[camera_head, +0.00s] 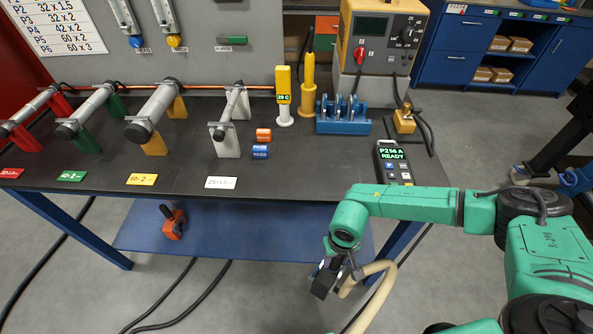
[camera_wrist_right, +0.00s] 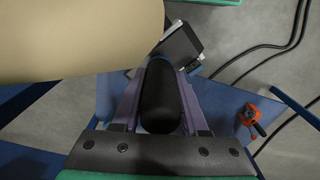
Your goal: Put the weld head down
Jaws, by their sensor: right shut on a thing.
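My right gripper (camera_head: 340,268) is in front of the bench's front edge, low in the head view. It is shut on the black handle of the weld head (camera_head: 323,280), a dark block with a beige hose (camera_head: 372,280) looping beside it. In the right wrist view, the fingers (camera_wrist_right: 160,100) close on both sides of the black handle (camera_wrist_right: 162,95). The head's dark block with a metal face (camera_wrist_right: 182,45) shows beyond, and the beige hose (camera_wrist_right: 75,38) covers the upper left. My left gripper is out of view.
The dark bench top (camera_head: 300,180) has bare room at its front middle. A handheld display (camera_head: 393,162) lies near its right front. A blue rack (camera_head: 343,127), a yellow holder (camera_head: 404,120) and a yellow power unit (camera_head: 385,35) stand behind. Tubes on coloured stands (camera_head: 155,110) fill the left.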

